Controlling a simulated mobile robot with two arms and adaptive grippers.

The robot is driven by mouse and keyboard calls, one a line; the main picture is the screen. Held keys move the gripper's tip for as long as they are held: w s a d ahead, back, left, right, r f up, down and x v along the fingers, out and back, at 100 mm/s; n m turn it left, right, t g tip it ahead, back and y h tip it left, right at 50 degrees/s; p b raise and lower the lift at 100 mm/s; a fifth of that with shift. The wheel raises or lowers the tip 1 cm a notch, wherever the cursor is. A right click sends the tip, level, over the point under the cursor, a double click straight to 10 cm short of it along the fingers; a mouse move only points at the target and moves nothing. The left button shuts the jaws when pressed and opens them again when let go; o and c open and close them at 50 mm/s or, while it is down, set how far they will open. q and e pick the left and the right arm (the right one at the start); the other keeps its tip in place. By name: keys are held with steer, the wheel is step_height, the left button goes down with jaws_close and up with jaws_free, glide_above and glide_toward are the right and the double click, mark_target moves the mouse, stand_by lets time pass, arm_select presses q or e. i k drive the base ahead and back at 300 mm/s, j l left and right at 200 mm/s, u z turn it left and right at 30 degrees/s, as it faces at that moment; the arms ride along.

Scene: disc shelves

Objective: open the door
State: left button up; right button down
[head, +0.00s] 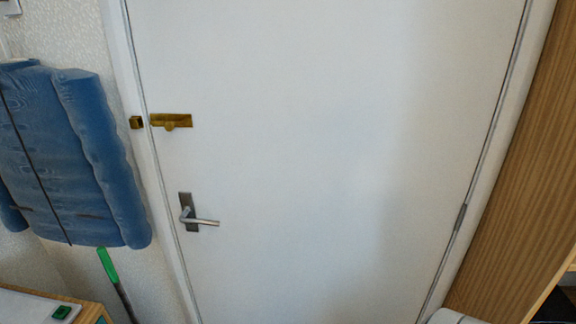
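A white door (320,130) fills the middle of the head view and looks closed in its white frame. A silver lever handle (204,221) on a dark plate (187,205) sits at the door's lower left. The lever points right, roughly level. A brass sliding bolt (171,121) is fixed on the door above the handle. Its brass keeper (136,122) is on the frame to the left, with a gap between the two. A hinge (460,217) shows on the door's right edge. Neither of my grippers is in view.
A blue padded jacket (75,155) hangs on the left wall. A green-topped stick (108,266) leans below it. A white-topped cabinet (40,306) is at lower left. A wooden panel (515,165) stands at right. A white rounded object (450,317) is at bottom right.

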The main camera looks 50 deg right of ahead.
mark_target(335, 146)
steer(key=z, duration=1.6)
steer(key=k+j+z, duration=0.2)
steer(key=k+l, duration=0.05)
